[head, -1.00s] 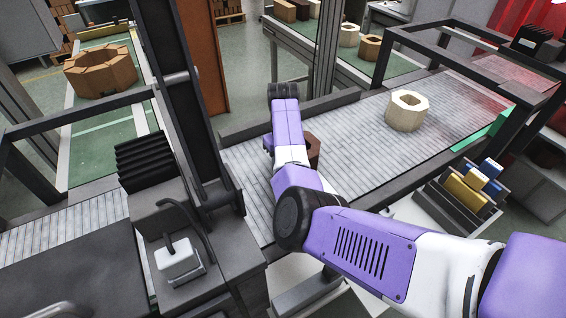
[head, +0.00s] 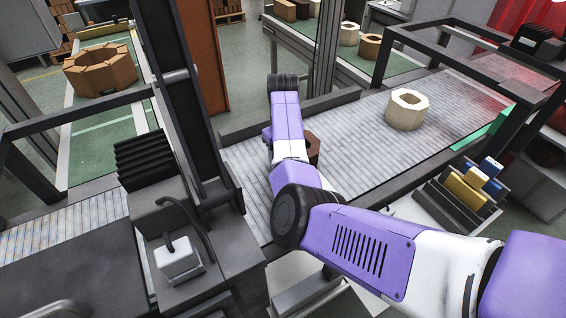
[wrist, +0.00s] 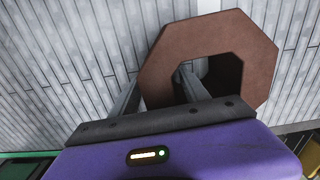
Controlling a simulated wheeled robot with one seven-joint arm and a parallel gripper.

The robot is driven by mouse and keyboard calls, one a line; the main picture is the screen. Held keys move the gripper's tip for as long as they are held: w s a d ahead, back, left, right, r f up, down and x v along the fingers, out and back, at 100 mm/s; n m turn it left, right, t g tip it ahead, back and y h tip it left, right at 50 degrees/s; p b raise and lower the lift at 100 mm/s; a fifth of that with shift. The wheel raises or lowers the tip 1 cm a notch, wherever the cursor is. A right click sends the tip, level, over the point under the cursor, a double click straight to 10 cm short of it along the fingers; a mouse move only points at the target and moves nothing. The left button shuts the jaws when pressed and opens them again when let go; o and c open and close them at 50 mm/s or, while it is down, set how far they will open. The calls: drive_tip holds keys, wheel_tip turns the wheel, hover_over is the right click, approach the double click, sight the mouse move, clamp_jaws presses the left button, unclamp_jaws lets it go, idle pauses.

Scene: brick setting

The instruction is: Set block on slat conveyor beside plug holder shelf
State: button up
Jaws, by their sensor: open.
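A brown octagonal block with a hole (wrist: 248,40) rests on the slat conveyor (wrist: 60,60) in the wrist view. In the head view the block (head: 313,150) is partly hidden behind my arm. My gripper (wrist: 158,85) is open at the block's near left side. One finger is outside the block's left wall and the other shows at its hole; contact cannot be told. The fingers are hidden in the head view. The plug holder shelf, seemingly the dark stepped rack with yellow and blue pieces (head: 462,192), stands beside the conveyor at right.
A cream octagonal block (head: 406,110) stands on the conveyor further right, with clear slats between it and my arm. Dark frames (head: 400,50) span the belt at right. A dark post (head: 190,110) and a grey machine (head: 185,215) stand at left.

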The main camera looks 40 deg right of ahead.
wheel_tip(320, 180, up, 10)
drive_tip(key=shift+r+b, duration=0.1)
drive_tip(key=shift+b, duration=0.75)
